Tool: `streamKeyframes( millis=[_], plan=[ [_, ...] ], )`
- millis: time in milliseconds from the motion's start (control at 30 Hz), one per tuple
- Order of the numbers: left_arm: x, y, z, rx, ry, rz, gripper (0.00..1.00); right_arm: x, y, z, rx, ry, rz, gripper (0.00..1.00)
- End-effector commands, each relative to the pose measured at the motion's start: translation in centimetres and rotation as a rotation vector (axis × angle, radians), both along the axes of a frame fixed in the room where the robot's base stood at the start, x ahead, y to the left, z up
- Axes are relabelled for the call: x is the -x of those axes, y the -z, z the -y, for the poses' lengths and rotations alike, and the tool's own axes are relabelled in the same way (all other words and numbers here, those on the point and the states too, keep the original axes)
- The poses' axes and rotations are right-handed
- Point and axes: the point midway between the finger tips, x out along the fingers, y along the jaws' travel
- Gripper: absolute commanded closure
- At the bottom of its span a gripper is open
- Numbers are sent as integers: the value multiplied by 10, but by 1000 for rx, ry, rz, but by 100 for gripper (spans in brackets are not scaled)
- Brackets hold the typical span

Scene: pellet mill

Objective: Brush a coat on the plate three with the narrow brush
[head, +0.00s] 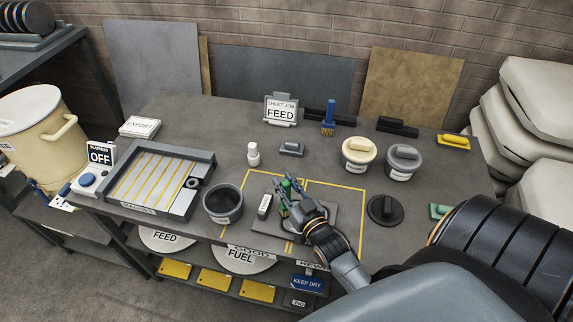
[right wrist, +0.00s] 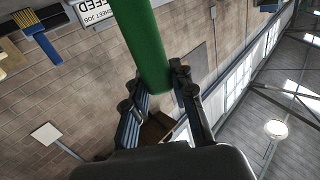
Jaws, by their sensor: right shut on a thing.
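My right gripper (head: 294,208) is shut on a green-handled brush (head: 287,187) above the yellow-outlined area at the front of the bench. In the right wrist view, its green handle (right wrist: 150,45) runs between my two fingers (right wrist: 157,92). The bristle end is small and partly hidden by the gripper. A dark grey plate (head: 325,215) lies below the gripper, partly covered by it; I cannot read a number on it. A dark open pot (head: 223,204) stands left of it. My left gripper is not in view.
A blue-handled brush (head: 328,118) is near the FEED sign (head: 281,109). A cream tub (head: 358,154) and a grey tub (head: 402,162) stand behind the marked area. A black round lid (head: 385,210) lies right of it. A slatted tray (head: 152,180) is left.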

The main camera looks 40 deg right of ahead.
Motion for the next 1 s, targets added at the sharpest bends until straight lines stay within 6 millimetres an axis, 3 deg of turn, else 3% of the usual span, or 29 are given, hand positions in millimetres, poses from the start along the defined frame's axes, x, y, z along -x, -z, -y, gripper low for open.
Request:
streamKeyframes(
  millis=[233, 1000],
  plan=[
    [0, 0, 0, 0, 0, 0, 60, 4, 0, 4, 1, 0, 0, 100],
    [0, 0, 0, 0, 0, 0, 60, 47, 0, 37, 3, 1, -1, 100]
  ],
)
